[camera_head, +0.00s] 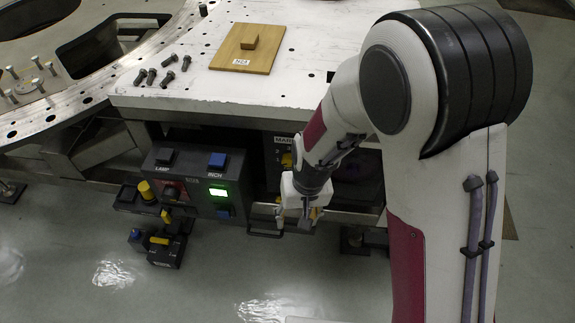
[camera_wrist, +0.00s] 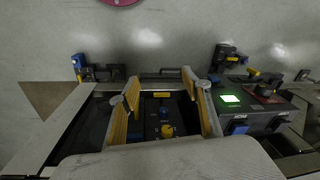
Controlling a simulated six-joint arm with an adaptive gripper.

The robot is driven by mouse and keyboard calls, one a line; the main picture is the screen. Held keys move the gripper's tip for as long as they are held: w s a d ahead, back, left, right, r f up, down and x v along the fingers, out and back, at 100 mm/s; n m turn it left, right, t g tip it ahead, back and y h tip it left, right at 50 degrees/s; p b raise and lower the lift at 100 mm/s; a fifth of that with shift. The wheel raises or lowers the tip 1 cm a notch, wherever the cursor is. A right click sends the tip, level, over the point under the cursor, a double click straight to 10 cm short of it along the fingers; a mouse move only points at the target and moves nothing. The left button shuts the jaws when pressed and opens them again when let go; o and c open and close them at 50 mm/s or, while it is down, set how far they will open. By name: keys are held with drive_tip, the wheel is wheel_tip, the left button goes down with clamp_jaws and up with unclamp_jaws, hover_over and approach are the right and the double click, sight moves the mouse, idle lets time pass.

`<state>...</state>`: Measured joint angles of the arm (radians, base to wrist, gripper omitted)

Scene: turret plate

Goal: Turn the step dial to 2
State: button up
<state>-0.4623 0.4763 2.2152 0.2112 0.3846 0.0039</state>
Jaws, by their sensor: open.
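A dark panel (camera_head: 270,150) under the white table has a partly hidden label starting "MAR", small digits and a yellow dial (camera_head: 287,160). My arm hides its right part. In the wrist view a yellow knob (camera_wrist: 167,130) and a blue knob (camera_wrist: 165,112) show between my fingers. I cannot read which is the step dial or where it points. My gripper (camera_head: 298,217) hangs in front of and below the panel.
Left of the panel is a grey box (camera_head: 205,205) with LAMP and INCH buttons, a lit green screen (camera_head: 218,192) and a red-ringed knob. A yellow knob (camera_head: 147,190) and a black device (camera_head: 165,250) sit beside it. Bolts (camera_head: 168,78) and a wooden board (camera_head: 240,60) lie on the table.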

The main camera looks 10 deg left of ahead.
drive_tip(key=w+a+f+t, duration=0.1)
drive_tip(key=w+a+f, duration=0.25)
drive_tip(key=f, duration=0.55)
drive_tip(key=w+a+f+t, duration=0.2)
drive_tip(key=a+f, duration=0.2)
drive_tip(key=f, duration=0.5)
drive_tip(key=m+t+h, duration=0.2)
drive_tip(key=m+t, duration=0.1)
drive_tip(key=t, duration=1.1)
approach(288, 164)
drive_tip(key=w+f, duration=0.1)
drive_tip(key=shift+w+d+r+t, duration=0.2)
drive_tip(key=shift+r+t, duration=0.1)
drive_tip(key=shift+r, duration=0.05)
drive_tip(key=shift+w, duration=0.1)
drive_tip(key=shift+w, duration=3.8)
